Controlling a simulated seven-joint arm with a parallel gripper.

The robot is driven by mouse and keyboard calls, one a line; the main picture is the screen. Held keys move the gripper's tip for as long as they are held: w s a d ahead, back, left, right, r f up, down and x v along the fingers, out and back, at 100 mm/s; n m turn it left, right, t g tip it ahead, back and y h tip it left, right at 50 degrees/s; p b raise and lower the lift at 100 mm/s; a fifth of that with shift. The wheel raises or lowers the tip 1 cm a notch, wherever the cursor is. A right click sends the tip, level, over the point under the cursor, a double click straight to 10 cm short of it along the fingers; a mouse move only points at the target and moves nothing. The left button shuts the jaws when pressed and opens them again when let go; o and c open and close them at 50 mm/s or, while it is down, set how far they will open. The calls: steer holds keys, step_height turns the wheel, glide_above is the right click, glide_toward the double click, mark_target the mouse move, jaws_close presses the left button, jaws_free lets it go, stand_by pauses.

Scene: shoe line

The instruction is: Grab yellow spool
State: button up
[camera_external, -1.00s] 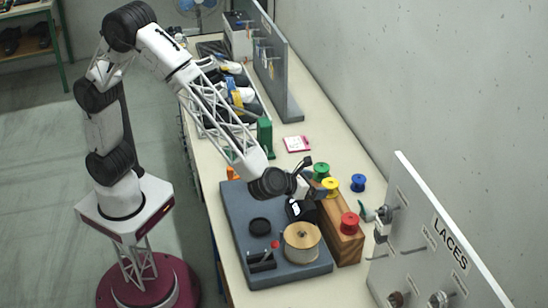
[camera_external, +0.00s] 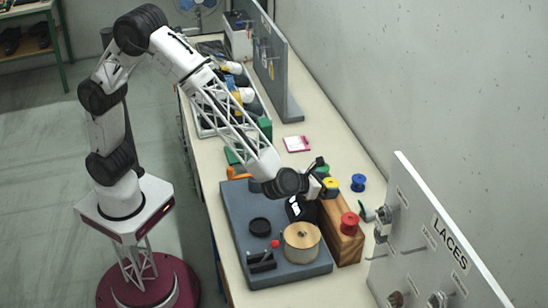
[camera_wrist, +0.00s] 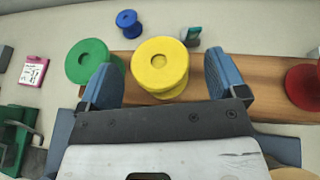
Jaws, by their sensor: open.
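The yellow spool (camera_wrist: 159,66) stands upright on a wooden block, in the middle of the wrist view. In the external view the yellow spool (camera_external: 331,184) shows just beyond the end of my arm. My gripper (camera_wrist: 165,82) is open, with one blue-padded finger on each side of the spool's near part in the wrist view. I cannot tell whether either finger touches it. My gripper (camera_external: 318,186) in the external view is at the wooden block (camera_external: 340,236), and its fingers are hard to make out there.
A green spool (camera_wrist: 88,62) stands close beside my left finger. A red spool (camera_wrist: 304,86) is at the right end of the block. A blue spool (camera_external: 358,182) stands beyond it on the table. A wooden-topped reel (camera_external: 301,240) and the LACES board (camera_external: 430,235) are nearby.

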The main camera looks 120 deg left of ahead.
steer(key=shift+x, duration=0.95)
steer(key=shift+c, duration=0.3)
steer(key=c, duration=1)
